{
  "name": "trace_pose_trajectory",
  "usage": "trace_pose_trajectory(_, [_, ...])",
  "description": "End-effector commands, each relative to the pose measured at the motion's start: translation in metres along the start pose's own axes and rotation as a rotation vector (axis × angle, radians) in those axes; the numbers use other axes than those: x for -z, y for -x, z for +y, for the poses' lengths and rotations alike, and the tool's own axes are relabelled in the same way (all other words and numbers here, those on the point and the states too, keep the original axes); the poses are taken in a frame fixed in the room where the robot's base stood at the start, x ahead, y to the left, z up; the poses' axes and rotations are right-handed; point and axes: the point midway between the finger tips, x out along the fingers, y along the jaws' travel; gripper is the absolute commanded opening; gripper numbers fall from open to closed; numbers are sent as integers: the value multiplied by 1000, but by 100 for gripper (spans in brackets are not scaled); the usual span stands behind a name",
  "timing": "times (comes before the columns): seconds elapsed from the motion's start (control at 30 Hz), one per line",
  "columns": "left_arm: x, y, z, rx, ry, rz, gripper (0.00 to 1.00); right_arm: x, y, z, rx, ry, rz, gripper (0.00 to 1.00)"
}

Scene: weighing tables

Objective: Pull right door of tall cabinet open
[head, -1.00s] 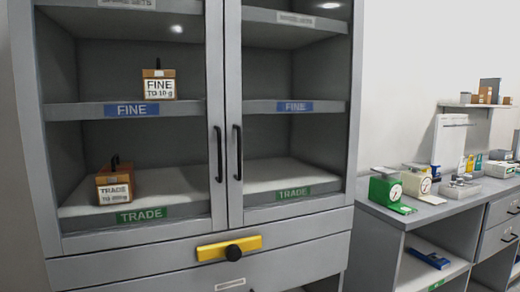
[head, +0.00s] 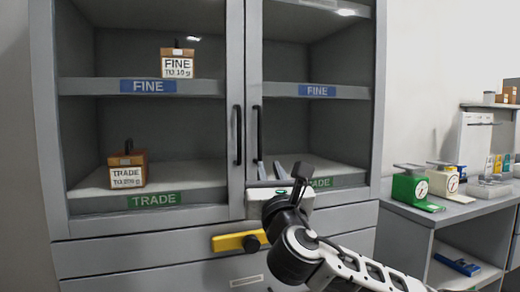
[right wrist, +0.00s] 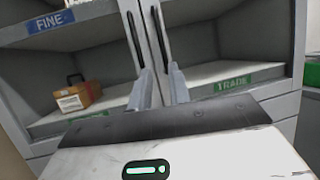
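The tall grey cabinet (head: 45,130) has two framed doors, both shut, with the shelves showing through them. The right door (head: 367,110) has a black vertical handle (head: 257,130) near the middle seam; it also shows in the right wrist view (right wrist: 161,38). The left door's black handle (head: 238,135) is beside it. My right gripper (head: 272,170) is in front of the right door's lower part, with its fingers pointing up toward the handle. In the right wrist view its two fingers (right wrist: 160,88) are apart with nothing between them, below the handles. My left gripper is not in view.
A yellow bar with a black knob (head: 240,241) is on the drawer below the doors. FINE (head: 178,65) and TRADE (head: 127,170) boxes stand on shelves behind the left door. A side bench with a green scale (head: 412,188) stands right of the cabinet.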

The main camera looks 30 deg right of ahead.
Motion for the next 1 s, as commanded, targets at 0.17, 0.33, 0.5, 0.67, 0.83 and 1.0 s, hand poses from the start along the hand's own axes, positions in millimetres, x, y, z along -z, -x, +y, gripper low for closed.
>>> trace_pose_trajectory(0.17, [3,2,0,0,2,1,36,-6,-20,-3,12,23,-13,19])
trace_pose_trajectory(0.33, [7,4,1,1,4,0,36,-8,-55,-3,12,20,-12,19])
trace_pose_trajectory(0.5, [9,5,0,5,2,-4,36,-7,-92,-3,11,18,-10,19])
trace_pose_trajectory(0.67, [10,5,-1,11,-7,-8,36,-7,-124,-3,10,18,-9,19])
trace_pose_trajectory(0.83, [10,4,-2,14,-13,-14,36,-6,-148,-3,8,17,-10,19])
trace_pose_trajectory(1.0, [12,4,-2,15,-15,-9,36,-6,-158,-3,7,18,-10,19])
